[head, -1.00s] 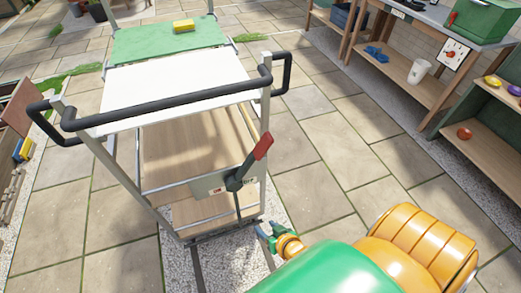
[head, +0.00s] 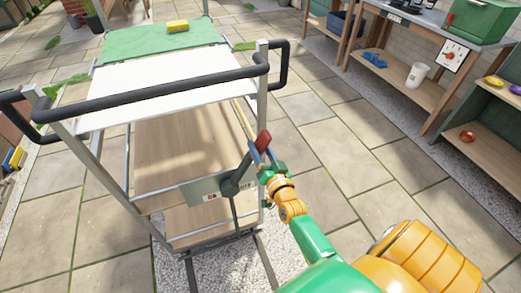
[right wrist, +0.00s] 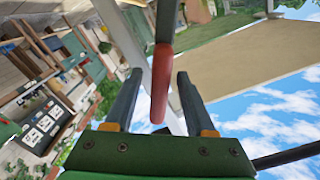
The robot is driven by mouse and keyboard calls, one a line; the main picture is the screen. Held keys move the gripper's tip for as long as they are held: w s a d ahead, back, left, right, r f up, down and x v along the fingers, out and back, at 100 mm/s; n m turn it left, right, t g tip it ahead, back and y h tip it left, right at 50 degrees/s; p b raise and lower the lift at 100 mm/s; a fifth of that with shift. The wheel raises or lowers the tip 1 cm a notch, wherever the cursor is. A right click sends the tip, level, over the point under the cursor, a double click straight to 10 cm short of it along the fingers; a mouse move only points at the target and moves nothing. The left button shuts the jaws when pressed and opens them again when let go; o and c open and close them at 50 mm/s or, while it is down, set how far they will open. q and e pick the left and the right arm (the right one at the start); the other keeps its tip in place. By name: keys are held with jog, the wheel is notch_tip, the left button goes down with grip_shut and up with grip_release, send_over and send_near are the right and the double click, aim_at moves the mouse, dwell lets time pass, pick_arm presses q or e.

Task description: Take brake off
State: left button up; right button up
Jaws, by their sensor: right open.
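The brake lever is a dark arm with a red handle (head: 263,139), tilted up to the right from a grey plate (head: 205,190) on the cart's near right side. Small labels on the plate are too small to read surely. My right gripper (head: 259,158) is at the handle's lower end. In the right wrist view the red handle (right wrist: 162,88) lies between the two open fingers, with visible gaps on both sides. The cart (head: 170,90) has a black push bar, a white top and wooden shelves. My left gripper is not in view.
A yellow block (head: 177,26) lies on the cart's green far end. The cart stands over rails (head: 266,262) in a gravel strip. Paving between is clear.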

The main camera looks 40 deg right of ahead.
grip_shut()
dwell(1.4)
